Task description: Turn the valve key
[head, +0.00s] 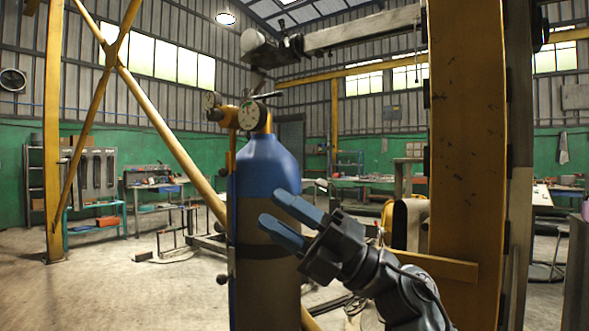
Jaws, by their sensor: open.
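A gas cylinder (267,177) with a blue shoulder and a grey-brown body stands upright at the picture's centre. A brass-coloured valve with round gauges (250,115) sits on its top. A thin dark bar, which looks like the valve key (265,96), sticks out above the valve. It is small, and I cannot tell its exact seat. My gripper (270,208) has two blue fingers, parted and empty. It shows in front of the cylinder's body, below and slightly right of the valve. It hides part of the cylinder. I cannot tell whether it touches the cylinder.
A thick yellow column (466,150) stands close on the right, with a boom (362,32) reaching left above the cylinder. A yellow diagonal brace (165,130) passes behind on the left. Workbenches line the far wall. Open floor (110,290) lies at front left.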

